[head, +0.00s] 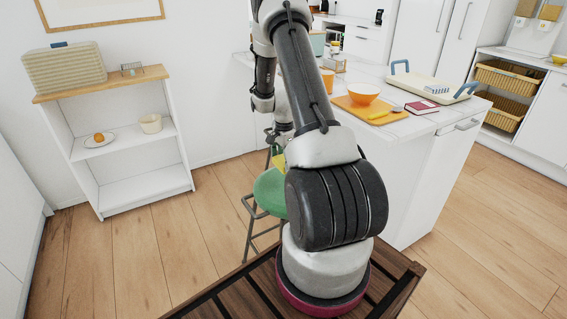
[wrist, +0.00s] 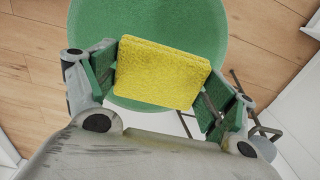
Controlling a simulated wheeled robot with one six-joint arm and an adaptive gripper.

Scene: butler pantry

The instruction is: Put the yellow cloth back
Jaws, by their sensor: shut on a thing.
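The yellow cloth (wrist: 163,75) is a small folded, textured block between the green-padded fingers of my gripper (wrist: 160,88) in the wrist view. The gripper is shut on it. Below it is the round green seat of a stool (wrist: 150,18); I cannot tell how far above the seat the cloth is. In the head view a bit of the yellow cloth (head: 279,160) shows just above the green stool (head: 268,194), beside my arm. My arm hides most of the gripper and part of the stool.
A white island (head: 420,150) stands right of the stool, with an orange bowl (head: 363,92) on an orange board and a tray (head: 432,88) on top. A low white shelf (head: 135,187) with a wooden top stands at left. Wooden floor is clear between shelf and stool.

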